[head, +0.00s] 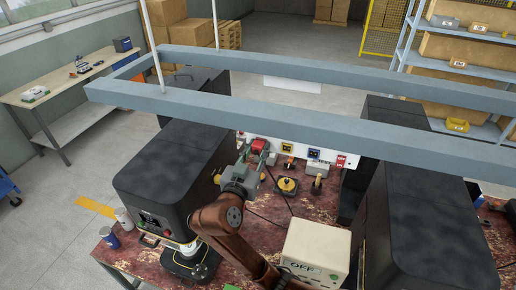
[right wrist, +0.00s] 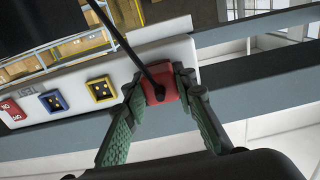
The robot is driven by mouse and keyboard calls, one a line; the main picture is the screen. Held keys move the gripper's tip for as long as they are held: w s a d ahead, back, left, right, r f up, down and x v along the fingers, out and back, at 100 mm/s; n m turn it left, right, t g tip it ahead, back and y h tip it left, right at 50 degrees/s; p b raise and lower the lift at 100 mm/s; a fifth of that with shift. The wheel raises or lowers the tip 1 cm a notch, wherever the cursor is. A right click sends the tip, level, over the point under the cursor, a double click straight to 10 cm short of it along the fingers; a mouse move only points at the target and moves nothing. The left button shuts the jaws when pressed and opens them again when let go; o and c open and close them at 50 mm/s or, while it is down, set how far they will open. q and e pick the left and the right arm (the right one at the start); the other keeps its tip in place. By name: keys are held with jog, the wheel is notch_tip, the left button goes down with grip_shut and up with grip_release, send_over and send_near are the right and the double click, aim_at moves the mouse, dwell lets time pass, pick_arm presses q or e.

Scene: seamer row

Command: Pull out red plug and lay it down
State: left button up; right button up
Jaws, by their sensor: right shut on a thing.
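The red plug (head: 259,145) is at the left end of the white socket panel (head: 328,156). My right gripper (head: 257,158) has its green fingers closed on the plug's two sides. In the right wrist view the red plug (right wrist: 158,88) sits between the green fingertips, with a black cable running up from it. The panel (right wrist: 160,58) lies behind the plug. I cannot tell whether the plug is still seated in its socket. My left gripper is not in view.
A yellow socket (right wrist: 101,90) and a blue socket (right wrist: 53,101) are on the panel. Below stand a yellow-based knob piece (head: 287,186) and a cream box marked OFF (head: 316,250) on the worn red bench (head: 262,232). Dark machine housings flank it; a grey beam crosses above.

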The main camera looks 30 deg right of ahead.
aim_at(256, 152)
jog(key=shift+s+a+f, duration=0.1)
grip_shut()
jog(key=shift+a, duration=0.1)
jog(key=shift+v, duration=0.85)
jog(key=shift+s+a, duration=0.1)
jog(key=shift+s, duration=0.1)
jog(key=shift+b+v, duration=0.3)
jog(key=shift+v, duration=1.4)
